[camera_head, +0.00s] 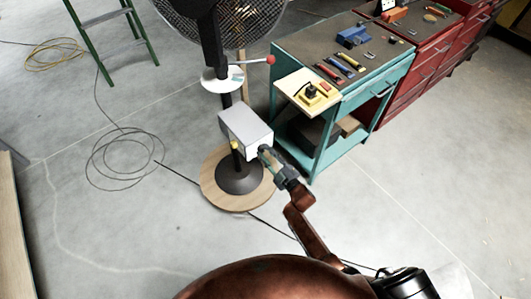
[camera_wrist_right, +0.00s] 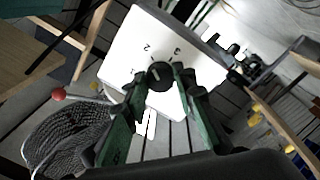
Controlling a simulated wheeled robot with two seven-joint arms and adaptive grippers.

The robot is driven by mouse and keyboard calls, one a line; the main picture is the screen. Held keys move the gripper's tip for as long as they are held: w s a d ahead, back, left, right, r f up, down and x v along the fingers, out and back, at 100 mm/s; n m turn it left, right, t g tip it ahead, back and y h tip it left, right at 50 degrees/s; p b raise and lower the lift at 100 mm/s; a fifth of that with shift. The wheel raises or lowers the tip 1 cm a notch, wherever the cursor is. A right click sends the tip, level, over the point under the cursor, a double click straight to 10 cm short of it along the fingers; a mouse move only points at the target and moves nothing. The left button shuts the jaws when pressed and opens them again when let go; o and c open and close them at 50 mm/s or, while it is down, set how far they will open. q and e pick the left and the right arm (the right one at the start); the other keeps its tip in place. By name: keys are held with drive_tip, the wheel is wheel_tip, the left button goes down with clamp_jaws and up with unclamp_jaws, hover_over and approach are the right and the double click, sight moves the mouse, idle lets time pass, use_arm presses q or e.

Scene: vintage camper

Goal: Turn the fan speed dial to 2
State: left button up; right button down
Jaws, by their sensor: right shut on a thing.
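The fan (camera_head: 238,18) stands on a pole with a round black foot (camera_head: 239,180). A grey-white control box (camera_head: 245,124) is fixed low on the pole. In the right wrist view, the box's white face (camera_wrist_right: 140,32) carries printed numbers; a 2 and a 3 are readable above the black round dial (camera_wrist_right: 159,76). The dial's pointer is partly hidden, so I cannot tell its exact setting. My right gripper (camera_wrist_right: 160,88) is shut on the dial, one finger on each side. It also shows at the box's front in the head view (camera_head: 268,158). My left gripper is not in view.
The foot rests on a round wooden board (camera_head: 216,201). A teal workbench (camera_head: 317,133) with tools stands close behind the box to the right. A red-tipped lever (camera_head: 258,61) sticks out above. A cable coil (camera_head: 124,160) lies on open floor at left.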

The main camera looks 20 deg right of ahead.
drive_tip(key=shift+f, duration=0.1)
drive_tip(key=c, duration=1.6)
unclamp_jaws()
drive_tip(key=v, duration=1.2)
